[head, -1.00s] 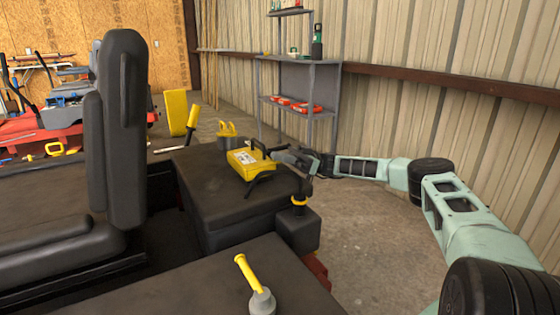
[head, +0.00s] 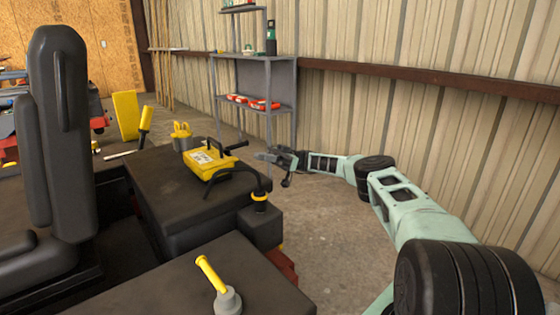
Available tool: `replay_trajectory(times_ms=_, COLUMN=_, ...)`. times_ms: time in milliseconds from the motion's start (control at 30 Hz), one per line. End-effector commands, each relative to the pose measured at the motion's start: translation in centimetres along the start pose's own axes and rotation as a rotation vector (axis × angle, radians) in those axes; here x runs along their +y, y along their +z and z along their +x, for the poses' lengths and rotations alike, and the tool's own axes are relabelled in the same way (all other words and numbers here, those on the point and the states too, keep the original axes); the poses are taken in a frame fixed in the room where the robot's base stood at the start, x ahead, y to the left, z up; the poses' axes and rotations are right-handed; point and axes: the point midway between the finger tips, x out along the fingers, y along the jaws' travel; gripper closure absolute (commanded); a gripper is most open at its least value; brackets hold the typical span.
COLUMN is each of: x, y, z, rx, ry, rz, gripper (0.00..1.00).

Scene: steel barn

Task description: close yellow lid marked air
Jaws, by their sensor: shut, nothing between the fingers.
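A yellow box-like unit (head: 212,163) with a white label sits on the black console (head: 170,200). It has a black lever on its right end and a black bent bar at its front. A yellow upright panel (head: 125,115) stands farther left beyond the console. I cannot read the word "air" on either, so I cannot tell which is the lid. My gripper (head: 260,157) is shut and empty, just right of the yellow unit and apart from it. My arm reaches in from the right.
A yellow-and-grey knob (head: 181,138) stands behind the unit. A yellow-handled lever (head: 211,273) rises from the near black surface. A black seat (head: 65,130) is at left. A grey shelf (head: 255,90) stands by the corrugated wall. Open floor lies right of the console.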

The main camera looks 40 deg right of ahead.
Motion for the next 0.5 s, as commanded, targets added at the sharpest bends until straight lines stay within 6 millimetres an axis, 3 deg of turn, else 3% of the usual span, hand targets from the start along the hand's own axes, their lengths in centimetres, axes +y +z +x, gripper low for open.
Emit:
replay_trajectory(times_ms=200, x=0.1, y=0.4, z=-3.2, rx=-0.001, ry=0.002, rz=-0.001, gripper=1.0)
replay_trajectory(times_ms=500, x=0.1, y=0.7, z=-6.0, rx=-0.001, ry=0.0, rz=-0.004, gripper=1.0)
